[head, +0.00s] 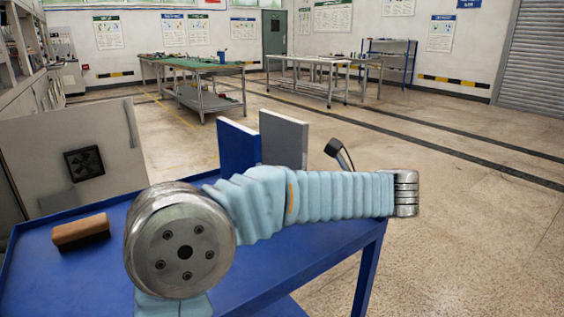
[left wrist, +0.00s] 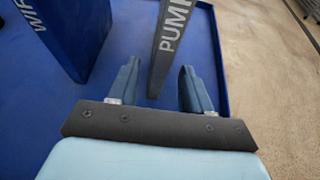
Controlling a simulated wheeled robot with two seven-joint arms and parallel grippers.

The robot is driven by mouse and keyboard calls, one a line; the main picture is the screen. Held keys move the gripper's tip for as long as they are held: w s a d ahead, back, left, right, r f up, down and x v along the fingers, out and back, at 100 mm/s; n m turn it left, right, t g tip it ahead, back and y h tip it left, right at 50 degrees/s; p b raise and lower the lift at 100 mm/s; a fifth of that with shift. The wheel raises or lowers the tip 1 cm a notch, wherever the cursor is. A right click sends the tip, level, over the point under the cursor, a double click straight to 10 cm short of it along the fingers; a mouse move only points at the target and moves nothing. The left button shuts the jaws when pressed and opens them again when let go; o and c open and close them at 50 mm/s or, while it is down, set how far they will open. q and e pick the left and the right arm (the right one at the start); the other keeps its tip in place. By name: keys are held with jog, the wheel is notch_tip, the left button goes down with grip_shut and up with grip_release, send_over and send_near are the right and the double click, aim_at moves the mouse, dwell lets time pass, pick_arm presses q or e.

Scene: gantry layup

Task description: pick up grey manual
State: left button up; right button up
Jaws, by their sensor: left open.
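The grey manual (head: 284,138) stands upright on the blue cart top, to the right of a blue manual (head: 238,145). My left arm crosses in front and hides their lower parts in the head view. In the left wrist view my left gripper (left wrist: 160,68) is open. The grey manual (left wrist: 168,45), with "PUMP" lettering on its spine, shows between the two fingers, with a gap on each side. The blue manual (left wrist: 70,30) stands to the left of the left finger. My right gripper is in neither view.
The blue cart (head: 290,268) has a raised rim. A brown block-like brush (head: 80,232) lies at its left. A black-headed object (head: 338,152) rises behind my arm. Workbenches (head: 205,75) stand far back, with open floor between.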

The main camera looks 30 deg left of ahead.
pick_arm(q)
jog(key=x, duration=0.5)
jog(key=shift+a+f, duration=0.1)
jog(key=shift+a, duration=0.25)
grip_shut()
